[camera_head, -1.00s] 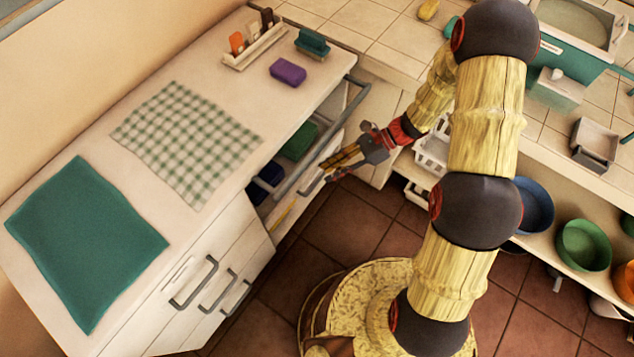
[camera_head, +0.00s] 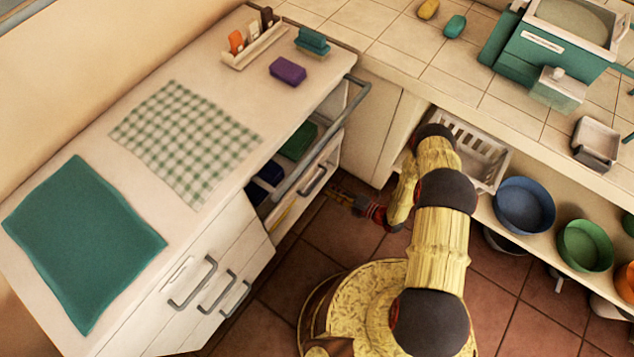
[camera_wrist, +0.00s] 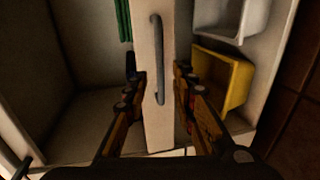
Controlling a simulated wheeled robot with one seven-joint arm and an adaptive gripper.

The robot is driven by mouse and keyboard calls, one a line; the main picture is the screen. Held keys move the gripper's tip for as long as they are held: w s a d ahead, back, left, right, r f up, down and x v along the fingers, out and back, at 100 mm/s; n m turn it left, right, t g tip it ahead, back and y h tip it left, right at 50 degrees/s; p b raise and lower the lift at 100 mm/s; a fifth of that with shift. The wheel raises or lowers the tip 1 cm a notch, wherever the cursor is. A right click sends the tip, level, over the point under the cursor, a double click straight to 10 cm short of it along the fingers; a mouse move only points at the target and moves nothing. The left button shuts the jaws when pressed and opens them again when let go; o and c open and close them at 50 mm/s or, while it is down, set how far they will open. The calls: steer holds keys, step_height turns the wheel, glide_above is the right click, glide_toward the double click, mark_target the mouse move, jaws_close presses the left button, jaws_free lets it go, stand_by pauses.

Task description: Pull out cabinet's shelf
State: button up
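The white cabinet (camera_head: 215,240) stands along the left, with an open section under its worktop at the right end. A pale front panel with a grey bar handle (camera_head: 312,181) sticks out of that section. In the wrist view the handle (camera_wrist: 157,60) runs along the panel's face (camera_wrist: 150,118). My gripper (camera_head: 338,192) is low beside the panel in the head view. In the wrist view my gripper (camera_wrist: 158,78) is open, with one finger on each side of the handle. I cannot tell whether the fingers touch the panel. Nothing is held.
A yellow bin (camera_wrist: 222,80) and a white bin (camera_wrist: 230,18) are right of the panel in the wrist view. A white basket (camera_head: 470,150) and a blue basin (camera_head: 524,205) stand on the right shelf. The floor between is clear.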

mark_target(317, 181)
steer(key=b+x, duration=0.2)
steer(key=x, duration=0.5)
steer(key=shift+w+a, duration=0.2)
steer(key=shift+a, duration=0.05)
steer(key=c, duration=0.3)
jaws_close()
stand_by(0.4)
